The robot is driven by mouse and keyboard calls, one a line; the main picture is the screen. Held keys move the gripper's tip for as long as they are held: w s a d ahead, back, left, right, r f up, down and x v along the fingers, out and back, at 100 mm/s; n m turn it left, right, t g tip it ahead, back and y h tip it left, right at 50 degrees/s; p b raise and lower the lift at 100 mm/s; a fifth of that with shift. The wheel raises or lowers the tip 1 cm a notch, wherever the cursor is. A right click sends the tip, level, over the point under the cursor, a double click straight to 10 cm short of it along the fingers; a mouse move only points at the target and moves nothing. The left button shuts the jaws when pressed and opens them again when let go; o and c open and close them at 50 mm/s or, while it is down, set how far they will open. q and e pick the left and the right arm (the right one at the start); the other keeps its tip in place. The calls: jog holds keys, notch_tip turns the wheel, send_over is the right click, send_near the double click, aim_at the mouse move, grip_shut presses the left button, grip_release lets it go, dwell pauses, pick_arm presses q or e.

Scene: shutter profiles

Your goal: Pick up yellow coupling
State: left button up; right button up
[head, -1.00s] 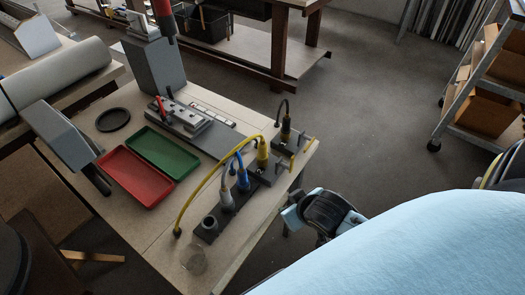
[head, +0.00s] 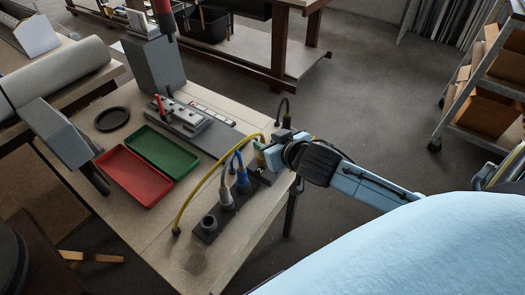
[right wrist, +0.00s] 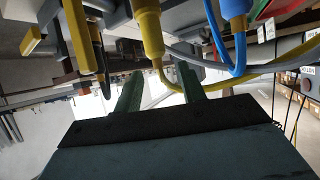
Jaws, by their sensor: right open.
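The yellow coupling (right wrist: 149,32) stands upright with a yellow cable in the right wrist view. It is in front of my right gripper (right wrist: 158,82), roughly between the two green fingers, which stand apart. In the head view, my right gripper (head: 268,152) is at the far end of the dark connector row and mostly hides the yellow coupling. I cannot tell whether the fingers touch it. My left gripper is not in view.
Blue (head: 242,180) and grey-white (head: 226,195) couplings stand close beside my right gripper, in the dark holder (head: 206,235). A black-cabled connector (head: 285,127) is just behind it. Red (head: 133,176) and green (head: 163,152) trays lie to the left.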

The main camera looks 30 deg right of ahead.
aim_at(264, 141)
jog(key=shift+b+x, duration=0.4)
jog(key=shift+x, duration=2.55)
jog(key=shift+d, duration=0.1)
jog(key=shift+s, duration=0.1)
jog(key=shift+c, duration=0.2)
jog(key=shift+f, duration=0.1)
grip_shut()
